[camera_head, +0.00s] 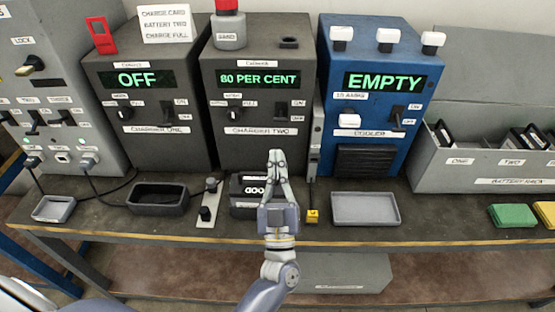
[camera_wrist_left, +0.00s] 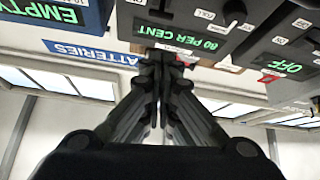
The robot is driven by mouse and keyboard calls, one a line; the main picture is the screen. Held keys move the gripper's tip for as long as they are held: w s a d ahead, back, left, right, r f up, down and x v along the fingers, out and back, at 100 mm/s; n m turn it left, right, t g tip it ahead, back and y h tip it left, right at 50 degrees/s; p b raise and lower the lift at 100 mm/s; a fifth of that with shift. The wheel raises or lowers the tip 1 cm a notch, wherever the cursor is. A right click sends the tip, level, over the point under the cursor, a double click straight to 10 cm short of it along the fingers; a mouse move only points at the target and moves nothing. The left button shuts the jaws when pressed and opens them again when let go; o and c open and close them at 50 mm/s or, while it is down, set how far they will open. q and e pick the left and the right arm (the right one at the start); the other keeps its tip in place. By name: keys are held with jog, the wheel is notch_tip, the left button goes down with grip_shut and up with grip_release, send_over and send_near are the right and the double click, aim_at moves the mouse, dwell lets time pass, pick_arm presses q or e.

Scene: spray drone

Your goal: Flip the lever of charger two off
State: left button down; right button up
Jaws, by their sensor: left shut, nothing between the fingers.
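Charger two (camera_head: 258,88) is the dark grey box in the middle of the bench, its green display (camera_head: 258,79) reading "80 PER CENT". Its on/off lever (camera_head: 281,110) is a small dark part at the right of its panel, beside the ON and OFF labels; I cannot tell which way it points. My left gripper (camera_head: 276,155) is shut and empty, pointing up, just below and in front of the charger two label. In the left wrist view, which is upside down, the closed fingers (camera_wrist_left: 164,58) overlap the view of the charger and its display (camera_wrist_left: 182,38).
Charger one (camera_head: 146,95), reading "OFF", stands left, and the blue cooler (camera_head: 376,70), reading "EMPTY", stands right. A dark battery (camera_head: 244,190) lies behind my left gripper.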

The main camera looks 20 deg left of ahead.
jog(key=shift+s, duration=0.1)
jog(key=c, duration=0.9)
grip_shut()
pick_arm(q)
jog(key=s+d+f+m+g+h, duration=0.1)
jog(key=d+f+m+g+h, duration=0.2)
jog(key=f+m+g+h, duration=0.3)
jog(key=s+d+f+m+g+h, duration=0.2)
jog(key=f+m+g+h, duration=0.15)
jog(key=f+h, duration=0.3)
jog(key=s+a+f+n+g+y, duration=0.1)
jog(key=s+a+f+g+y, duration=0.1)
jog(key=s+a+f+g, duration=0.5)
jog(key=s+a+f+g+y, duration=0.2)
jog(key=s+f+g, duration=0.1)
jog(key=s+f, duration=0.65)
jog(key=s+a+f+g, duration=0.1)
jog(key=s+f, duration=0.3)
jog(key=f, duration=0.7)
jog(key=s+a+f+g, duration=0.1)
jog(key=s+f, duration=0.3)
jog(key=f, duration=0.6)
jog(key=s+a+f+g, duration=0.1)
jog(key=s+a+f, duration=0.1)
jog(key=s+f, duration=1.1)
jog(key=shift+s+a+f, duration=0.15)
jog(key=shift+s+a, duration=0.2)
jog(key=shift+s, duration=0.8)
pick_arm(e)
jog(key=shift+w, duration=0.2)
